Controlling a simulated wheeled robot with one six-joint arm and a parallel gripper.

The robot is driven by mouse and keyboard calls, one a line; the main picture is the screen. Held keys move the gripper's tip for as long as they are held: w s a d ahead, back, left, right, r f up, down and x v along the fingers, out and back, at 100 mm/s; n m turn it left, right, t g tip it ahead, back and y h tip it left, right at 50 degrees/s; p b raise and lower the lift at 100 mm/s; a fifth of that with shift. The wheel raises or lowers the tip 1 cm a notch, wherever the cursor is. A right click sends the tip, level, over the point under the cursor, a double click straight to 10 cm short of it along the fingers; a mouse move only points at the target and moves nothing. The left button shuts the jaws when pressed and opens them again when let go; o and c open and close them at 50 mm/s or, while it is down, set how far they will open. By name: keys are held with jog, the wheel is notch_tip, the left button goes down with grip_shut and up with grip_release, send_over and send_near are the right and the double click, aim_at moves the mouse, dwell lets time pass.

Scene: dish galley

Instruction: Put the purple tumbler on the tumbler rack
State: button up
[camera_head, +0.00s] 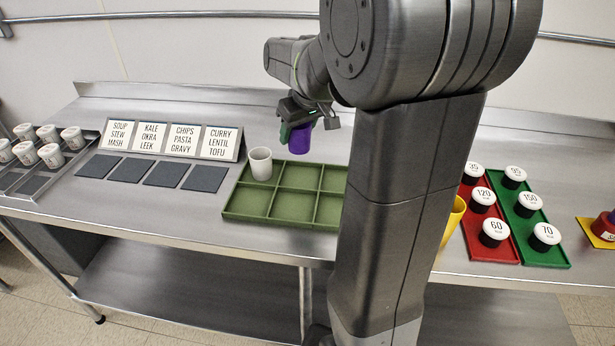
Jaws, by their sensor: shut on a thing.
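The purple tumbler (300,141) is held in my gripper (293,128), which is shut on it above the far part of the green rack. The tumbler looks roughly upright, its upper part partly hidden by the gripper. The tumbler rack (254,205) is a green tray with several square compartments. A white tumbler (260,164) stands in its far left compartment. My arm hides the rack's right end. I cannot tell the exact height of the purple tumbler over the rack.
Dark square pads (167,173) lie left of the rack before a label stand (170,139). A yellow cup (453,218), a red tray (507,250) and a green tray (552,256) with lidded jars are right of my arm.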

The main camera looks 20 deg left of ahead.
aim_at(308, 139)
jog(key=shift+w, duration=0.3)
jog(key=shift+w+f, duration=0.15)
jog(key=shift+f, duration=0.2)
notch_tip(308, 139, down, 9)
jog(key=shift+f, duration=0.1)
jog(key=shift+f, duration=0.1)
jog(key=o, duration=1)
jog(key=shift+f, duration=0.1)
jog(key=shift+c, duration=0.2)
jog(key=shift+r, duration=0.35)
jog(key=v, duration=1.1)
jog(key=shift+s+d+r, duration=0.2)
jog(key=shift+r, duration=0.1)
